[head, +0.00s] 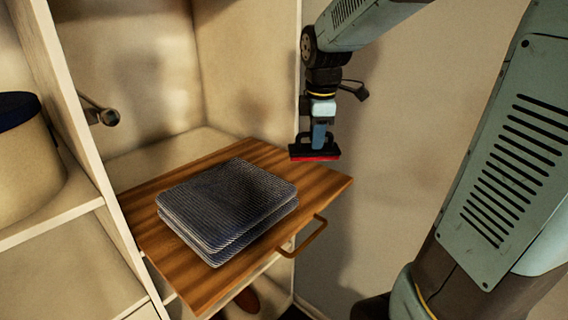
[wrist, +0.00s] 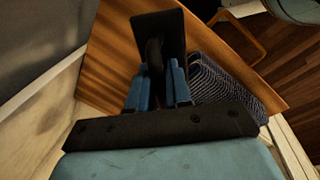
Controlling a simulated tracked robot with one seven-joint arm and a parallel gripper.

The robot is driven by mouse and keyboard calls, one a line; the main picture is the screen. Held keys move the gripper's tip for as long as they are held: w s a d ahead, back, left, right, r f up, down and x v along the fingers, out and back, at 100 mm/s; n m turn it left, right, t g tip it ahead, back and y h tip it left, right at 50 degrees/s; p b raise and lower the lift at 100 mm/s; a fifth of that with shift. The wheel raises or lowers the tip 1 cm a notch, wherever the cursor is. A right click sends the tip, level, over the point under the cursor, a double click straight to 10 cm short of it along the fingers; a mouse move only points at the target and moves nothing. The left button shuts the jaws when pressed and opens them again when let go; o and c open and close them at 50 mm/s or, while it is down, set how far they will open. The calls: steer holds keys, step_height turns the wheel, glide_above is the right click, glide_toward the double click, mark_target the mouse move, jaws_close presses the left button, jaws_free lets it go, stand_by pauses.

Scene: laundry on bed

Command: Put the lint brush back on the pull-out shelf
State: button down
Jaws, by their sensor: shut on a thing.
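The lint brush (head: 315,153) has a black body with a red underside. My gripper (head: 319,138) points down and is shut on its handle, holding it level over the right back part of the pull-out shelf. In the wrist view the brush's black head (wrist: 158,32) shows past the blue fingers (wrist: 157,88). The pull-out shelf (head: 318,180) is a striped wooden board, pulled out, with a handle (head: 304,240) on its front. It also shows in the wrist view (wrist: 108,60). I cannot tell whether the brush touches the shelf.
A stack of folded dark striped cloth (head: 228,205) lies on the shelf's middle, beside the gripper in the wrist view (wrist: 222,85). Bare wood runs along the right and back. A cabinet wall (head: 245,70) stands behind. A lidded container (head: 25,140) sits on the left shelf.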

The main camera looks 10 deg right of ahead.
steer(key=w+f, duration=0.2)
steer(key=w, duration=0.1)
steer(key=w+d+f, duration=0.1)
steer(key=w+f, duration=0.2)
steer(key=w, duration=0.1)
steer(key=w+f, duration=0.3)
steer(key=shift+w+d, duration=0.3)
steer(key=shift+w, duration=0.05)
steer(key=shift+w+f, duration=0.2)
steer(key=shift+f, duration=0.15)
steer(key=f, duration=0.3)
steer(key=shift+w+d+f, duration=0.1)
steer(key=shift+w+f, duration=0.05)
steer(key=shift+w, duration=0.05)
steer(key=c, duration=1.1)
jaws_free()
steer(key=shift+o, duration=0.2)
